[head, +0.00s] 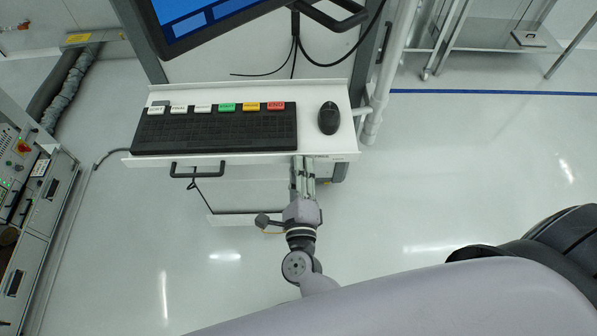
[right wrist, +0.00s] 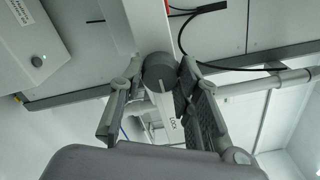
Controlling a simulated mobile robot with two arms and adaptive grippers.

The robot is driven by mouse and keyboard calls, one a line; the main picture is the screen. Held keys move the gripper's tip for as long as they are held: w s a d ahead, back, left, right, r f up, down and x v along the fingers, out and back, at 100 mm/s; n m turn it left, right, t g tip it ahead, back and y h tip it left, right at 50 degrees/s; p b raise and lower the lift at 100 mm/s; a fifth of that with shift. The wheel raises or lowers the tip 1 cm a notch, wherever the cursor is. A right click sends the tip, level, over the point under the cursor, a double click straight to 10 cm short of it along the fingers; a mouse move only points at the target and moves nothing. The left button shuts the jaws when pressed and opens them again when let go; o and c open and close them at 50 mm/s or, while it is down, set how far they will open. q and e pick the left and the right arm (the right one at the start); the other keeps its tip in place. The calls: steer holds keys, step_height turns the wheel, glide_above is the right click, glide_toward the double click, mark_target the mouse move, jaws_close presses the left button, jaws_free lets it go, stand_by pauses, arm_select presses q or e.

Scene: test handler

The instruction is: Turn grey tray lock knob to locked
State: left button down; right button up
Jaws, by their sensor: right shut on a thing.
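The grey lock knob (right wrist: 159,72) is round and shows in the right wrist view, under the keyboard tray. A pale line runs across it, and a white label (right wrist: 172,124) with partly hidden lettering is beside it. My right gripper (right wrist: 162,70) has a finger on each side of the knob and is shut on it. In the head view, my right gripper (head: 303,172) reaches up to the front edge of the white tray (head: 330,154), right of centre. The knob is hidden there. I cannot read the knob's setting for sure. My left gripper is not in view.
A black keyboard (head: 215,132) with coloured labels and a mouse (head: 328,118) lie on the tray. A dark handle (head: 197,170) juts from its front. A monitor (head: 200,20) hangs above. Cables hang below, and a cabinet (head: 30,215) stands left. The floor at right is open.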

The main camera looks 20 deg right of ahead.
stand_by(0.4)
steer(key=o, duration=1.1)
steer(key=shift+o, duration=0.2)
steer(key=v, duration=1.2)
